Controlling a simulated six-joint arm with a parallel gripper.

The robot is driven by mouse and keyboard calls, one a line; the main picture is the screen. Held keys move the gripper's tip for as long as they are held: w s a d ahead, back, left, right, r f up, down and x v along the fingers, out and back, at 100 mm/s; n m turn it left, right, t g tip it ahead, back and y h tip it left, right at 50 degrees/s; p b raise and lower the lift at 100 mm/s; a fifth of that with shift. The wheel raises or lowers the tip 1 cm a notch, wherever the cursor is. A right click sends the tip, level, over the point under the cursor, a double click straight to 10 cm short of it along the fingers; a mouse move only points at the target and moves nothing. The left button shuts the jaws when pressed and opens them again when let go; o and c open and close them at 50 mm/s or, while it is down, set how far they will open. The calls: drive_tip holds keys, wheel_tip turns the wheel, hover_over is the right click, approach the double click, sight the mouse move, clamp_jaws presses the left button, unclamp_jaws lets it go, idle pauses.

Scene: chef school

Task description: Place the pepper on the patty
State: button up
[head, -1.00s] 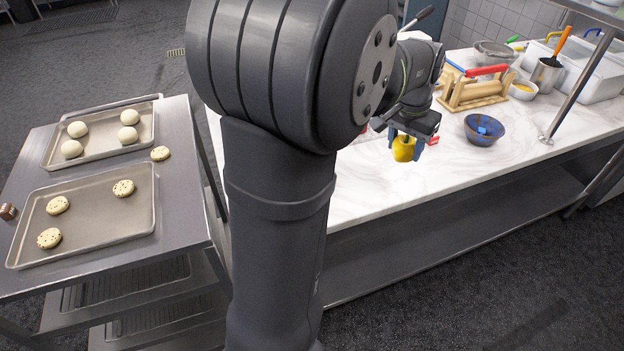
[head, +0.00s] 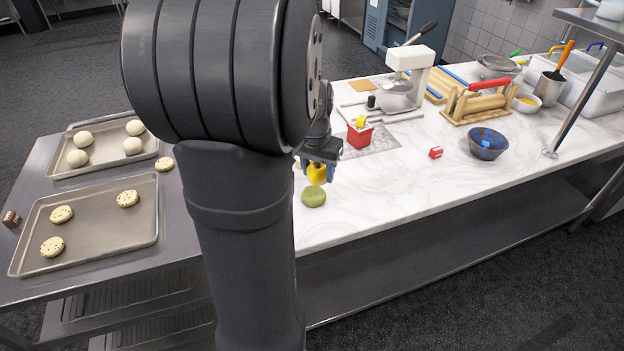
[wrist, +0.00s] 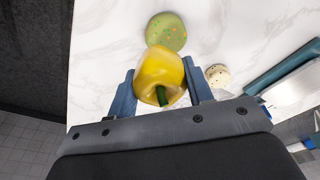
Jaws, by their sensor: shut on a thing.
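A yellow pepper (wrist: 158,76) with a green stem is held between the blue fingers of my gripper (wrist: 158,92). In the head view the pepper (head: 317,173) shows below my gripper (head: 319,166), partly hidden by a finger. A round green patty (wrist: 166,32) with orange specks lies on the white marble counter, just beyond the pepper in the wrist view. In the head view the patty (head: 313,197) lies just below the pepper in the picture, near the counter's front edge. The exact height of the pepper above the counter is hard to tell.
A speckled biscuit (wrist: 217,75) lies right of the gripper. A red container (head: 359,138), a small red block (head: 435,153) and a blue bowl (head: 488,144) stand on the counter. Trays of dough and biscuits (head: 95,240) sit on the left table. The front right counter is clear.

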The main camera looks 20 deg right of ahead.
sight(314, 193)
drive_tip(key=shift+w+a+f, duration=0.35)
drive_tip(key=shift+w+f, duration=0.1)
drive_tip(key=shift+w, duration=0.1)
drive_tip(key=shift+f, duration=1.95)
drive_tip(key=shift+f, duration=0.1)
drive_tip(key=o, duration=1)
drive_tip(key=r, duration=0.4)
drive_tip(key=s+r, duration=0.1)
drive_tip(key=r, duration=0.3)
drive_tip(key=a+r, duration=0.1)
drive_tip(key=r, duration=0.3)
drive_tip(key=shift+s+a+r, duration=0.1)
drive_tip(key=shift+s, duration=0.05)
